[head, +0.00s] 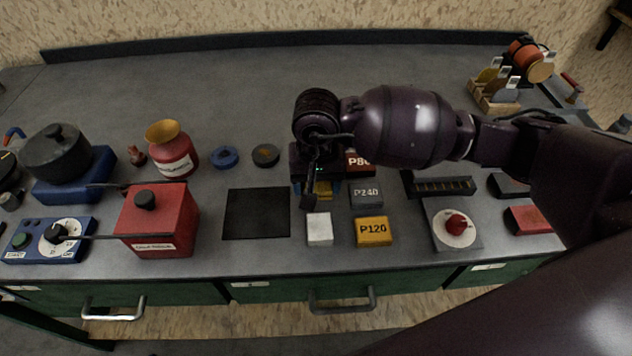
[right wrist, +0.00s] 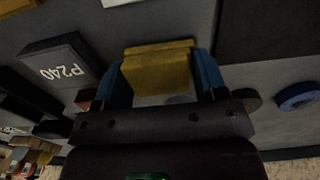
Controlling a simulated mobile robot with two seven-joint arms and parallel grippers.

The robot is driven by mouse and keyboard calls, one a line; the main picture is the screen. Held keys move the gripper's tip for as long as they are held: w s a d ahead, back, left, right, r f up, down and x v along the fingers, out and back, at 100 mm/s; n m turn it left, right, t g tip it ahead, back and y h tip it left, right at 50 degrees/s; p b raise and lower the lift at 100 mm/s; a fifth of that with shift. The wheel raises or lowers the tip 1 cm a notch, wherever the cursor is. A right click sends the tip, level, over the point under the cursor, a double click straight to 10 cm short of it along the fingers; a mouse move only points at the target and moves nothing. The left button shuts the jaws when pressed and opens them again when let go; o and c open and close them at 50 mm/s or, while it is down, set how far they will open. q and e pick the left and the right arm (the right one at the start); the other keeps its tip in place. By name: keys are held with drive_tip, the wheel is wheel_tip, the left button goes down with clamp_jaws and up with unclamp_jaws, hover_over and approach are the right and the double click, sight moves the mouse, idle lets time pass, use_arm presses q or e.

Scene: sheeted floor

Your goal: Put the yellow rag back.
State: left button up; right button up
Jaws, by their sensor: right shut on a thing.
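The yellow rag (head: 323,190) is a small folded yellow block. It shows in the head view just under my right gripper (head: 319,184), mostly hidden by it. In the right wrist view the rag (right wrist: 158,70) sits between the blue fingertips of my right gripper (right wrist: 164,80), which is shut on it. I cannot tell whether the rag touches the bench or hangs just above it. My left gripper is not in view.
A white block (head: 319,229) lies in front of the rag, with a black mat (head: 256,213) to the left. Blocks P240 (head: 366,195), P120 (head: 374,231) and P80 (head: 358,164) stand close on the right. Blue (head: 224,157) and dark discs (head: 265,155) lie behind the mat.

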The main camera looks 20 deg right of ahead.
sight(317, 183)
drive_tip(key=shift+f, duration=0.2)
drive_tip(key=shift+f, duration=0.15)
drive_tip(key=o, duration=0.6)
wheel_tip(317, 183, up, 12)
drive_tip(key=shift+r+p, duration=0.2)
drive_tip(key=shift+p, duration=0.3)
idle(0.4)
